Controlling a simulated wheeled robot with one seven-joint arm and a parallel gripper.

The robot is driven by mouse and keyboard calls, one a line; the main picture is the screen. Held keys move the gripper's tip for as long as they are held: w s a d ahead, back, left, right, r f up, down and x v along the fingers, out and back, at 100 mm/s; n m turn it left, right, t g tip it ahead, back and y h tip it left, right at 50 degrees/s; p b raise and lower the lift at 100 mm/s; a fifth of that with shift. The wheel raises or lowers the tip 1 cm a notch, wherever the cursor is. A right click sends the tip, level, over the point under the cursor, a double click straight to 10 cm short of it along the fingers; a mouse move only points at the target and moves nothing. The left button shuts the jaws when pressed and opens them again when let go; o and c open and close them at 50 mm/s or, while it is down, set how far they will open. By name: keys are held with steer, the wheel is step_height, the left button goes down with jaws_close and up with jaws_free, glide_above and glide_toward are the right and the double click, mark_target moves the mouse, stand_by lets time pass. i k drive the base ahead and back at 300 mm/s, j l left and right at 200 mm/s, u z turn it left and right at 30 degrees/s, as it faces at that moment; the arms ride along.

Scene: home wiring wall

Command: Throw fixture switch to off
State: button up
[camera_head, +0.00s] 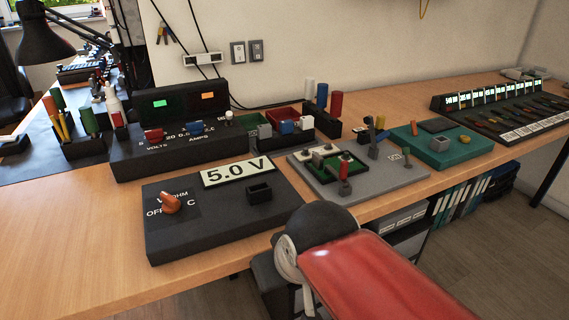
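A grey fixture board (385,181) lies on the bench right of centre and carries a green circuit board (329,168). A dark upright post with a blue part (373,140) stands at its back right, beside a small pale label (394,157). A small dark upright piece (407,160) stands right of the label. I cannot tell for certain which of these is the fixture switch, or its setting. A red-topped post (345,176) stands at the green board's front. My red and black arm reaches in from the lower right, in front of the fixture; my gripper is not visible.
A black meter (220,225) reading 5.0 V, with an orange knob (170,204), lies left of the fixture. A black power supply (175,150) stands behind it. A teal tray (440,150) lies to the right. Bare bench (60,230) shows at the left.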

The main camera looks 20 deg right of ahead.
mark_target(405, 151)
steer(key=z, duration=1.45)
